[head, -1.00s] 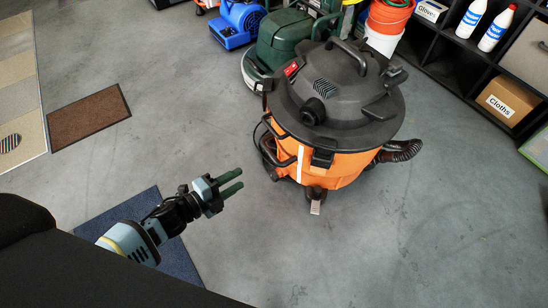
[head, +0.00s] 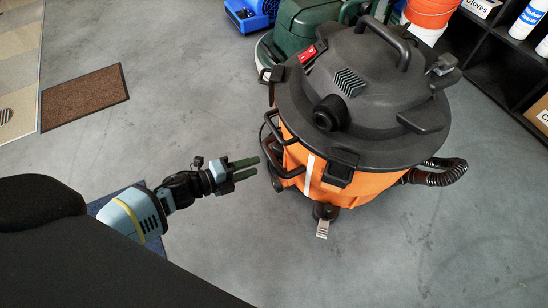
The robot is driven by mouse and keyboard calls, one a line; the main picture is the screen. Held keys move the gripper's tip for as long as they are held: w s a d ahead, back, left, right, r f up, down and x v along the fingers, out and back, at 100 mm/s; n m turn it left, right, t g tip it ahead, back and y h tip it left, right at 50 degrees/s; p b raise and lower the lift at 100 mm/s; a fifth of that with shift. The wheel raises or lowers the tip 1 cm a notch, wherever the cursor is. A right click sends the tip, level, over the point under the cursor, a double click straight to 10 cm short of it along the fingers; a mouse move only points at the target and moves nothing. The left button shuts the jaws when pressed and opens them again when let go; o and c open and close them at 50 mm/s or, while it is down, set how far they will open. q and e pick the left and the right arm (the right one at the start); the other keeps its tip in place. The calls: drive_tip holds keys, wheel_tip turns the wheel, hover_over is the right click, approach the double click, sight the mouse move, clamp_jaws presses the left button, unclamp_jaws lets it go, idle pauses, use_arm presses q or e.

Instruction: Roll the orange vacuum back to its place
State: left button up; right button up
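The orange vacuum (head: 365,188) stands upright on the grey floor, right of centre in the head view. It has a black lid with a top handle (head: 384,42), a black side handle (head: 286,165) on its left, casters below, and a black hose (head: 440,172) at its right. My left gripper (head: 256,167) points right toward the side handle, its two green fingers apart with a gap between them. The fingertips appear just short of the handle, with nothing between them. My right gripper is out of view.
A green machine (head: 303,28) and a blue blower (head: 248,14) stand behind the vacuum. An orange bucket (head: 431,12) and black shelving (head: 490,62) are at the back right. A brown mat (head: 84,98) lies at left. The floor in front of the vacuum is clear.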

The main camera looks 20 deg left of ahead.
sight(270, 161)
use_arm(q)
drive_tip(key=b+x, duration=0.2)
drive_tip(key=x, duration=0.4)
drive_tip(key=shift+w+d+f, duration=0.1)
drive_tip(key=shift+w+d, duration=0.15)
drive_tip(key=shift+w, duration=0.05)
drive_tip(key=shift+w+d+b, duration=0.25)
drive_tip(key=shift+b, duration=0.05)
drive_tip(key=c, duration=0.7)
clamp_jaws()
